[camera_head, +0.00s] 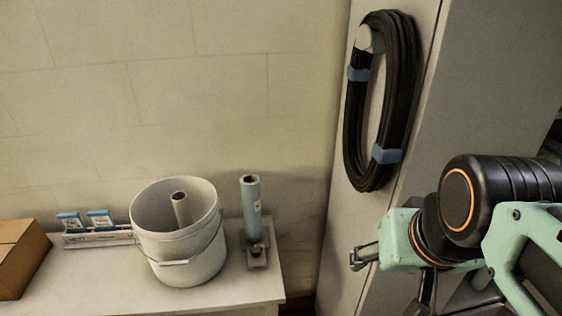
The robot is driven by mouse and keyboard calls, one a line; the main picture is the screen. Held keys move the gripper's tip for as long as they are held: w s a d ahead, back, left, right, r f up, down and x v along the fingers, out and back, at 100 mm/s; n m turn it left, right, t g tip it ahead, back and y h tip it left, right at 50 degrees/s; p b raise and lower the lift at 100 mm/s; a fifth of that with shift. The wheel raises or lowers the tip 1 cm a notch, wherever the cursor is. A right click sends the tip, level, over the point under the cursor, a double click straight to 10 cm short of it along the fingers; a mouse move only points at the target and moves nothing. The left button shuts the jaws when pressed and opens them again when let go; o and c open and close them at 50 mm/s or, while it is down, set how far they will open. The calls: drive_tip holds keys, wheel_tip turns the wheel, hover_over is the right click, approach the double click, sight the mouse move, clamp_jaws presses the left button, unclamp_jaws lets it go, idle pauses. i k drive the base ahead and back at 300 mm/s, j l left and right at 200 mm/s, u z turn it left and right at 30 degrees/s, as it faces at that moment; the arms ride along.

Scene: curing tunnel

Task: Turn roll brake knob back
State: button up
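A grey-blue upright roll (250,208) with a hollow top stands on a small base at the right end of the white bench. A small knob-like part (256,251) shows at its foot; I cannot tell whether it is the roll brake knob or how it is turned. My gripper (362,257) is at the right, pointing left, apart from the roll and in front of the pale cabinet. Its fingers look small and seen from the side, and nothing is clearly held between them. Whether they are open or shut is unclear.
A white bucket (196,258) with a wire handle and a tube (181,208) inside stands left of the roll. Blue-topped packs (85,222) and a cardboard box (18,258) are farther left. A black cable coil (403,90) hangs on the cabinet (345,225).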

sight(255, 251)
drive_tip(key=u, duration=0.85)
